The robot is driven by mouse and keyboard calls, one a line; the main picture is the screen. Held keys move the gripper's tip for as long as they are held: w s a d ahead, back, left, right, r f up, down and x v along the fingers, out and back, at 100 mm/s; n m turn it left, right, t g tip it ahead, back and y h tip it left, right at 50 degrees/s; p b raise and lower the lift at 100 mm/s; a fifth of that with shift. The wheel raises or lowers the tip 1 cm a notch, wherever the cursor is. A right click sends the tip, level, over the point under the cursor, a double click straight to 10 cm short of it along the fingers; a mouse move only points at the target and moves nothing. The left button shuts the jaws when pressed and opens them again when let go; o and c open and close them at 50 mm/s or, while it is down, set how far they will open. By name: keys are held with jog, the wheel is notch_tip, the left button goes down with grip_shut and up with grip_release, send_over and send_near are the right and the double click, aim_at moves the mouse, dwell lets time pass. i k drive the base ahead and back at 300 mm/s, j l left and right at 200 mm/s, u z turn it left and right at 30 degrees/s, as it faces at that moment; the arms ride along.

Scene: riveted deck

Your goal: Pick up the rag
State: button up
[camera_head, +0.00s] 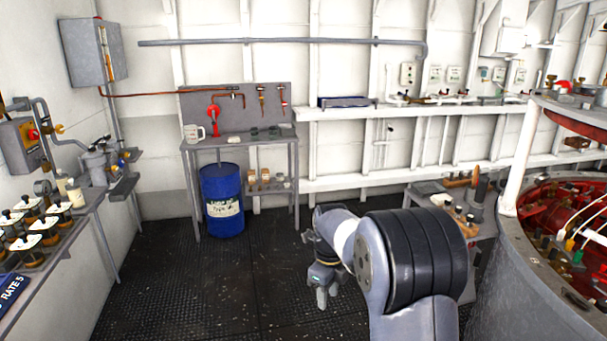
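I cannot make out a rag anywhere in this view; small items on the benches are too small to tell apart. My gripper (327,298) hangs low in front of my arm, pointing down over the dark deck. It is far from the benches and touches nothing that I can see. Its fingers are small and partly overlapped, so I cannot tell whether they are open or shut.
A grey workbench (240,140) with a white mug (193,132) stands at the back, a blue drum (222,200) under it. A cluttered bench (70,215) lines the left wall. A round red-lined machine (535,260) fills the right. The deck (225,285) between is clear.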

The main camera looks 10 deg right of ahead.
aim_at(439, 199)
jog(key=i+z, duration=0.25)
jog(key=i, duration=0.3)
jog(key=i+z, duration=0.3)
jog(key=i, duration=0.3)
jog(key=i+j+z, duration=0.25)
jog(key=i, duration=0.3)
jog(key=i+l+z, duration=0.35)
jog(key=i, duration=0.4)
jog(key=i+l+z, duration=0.2)
jog(key=i, duration=0.15)
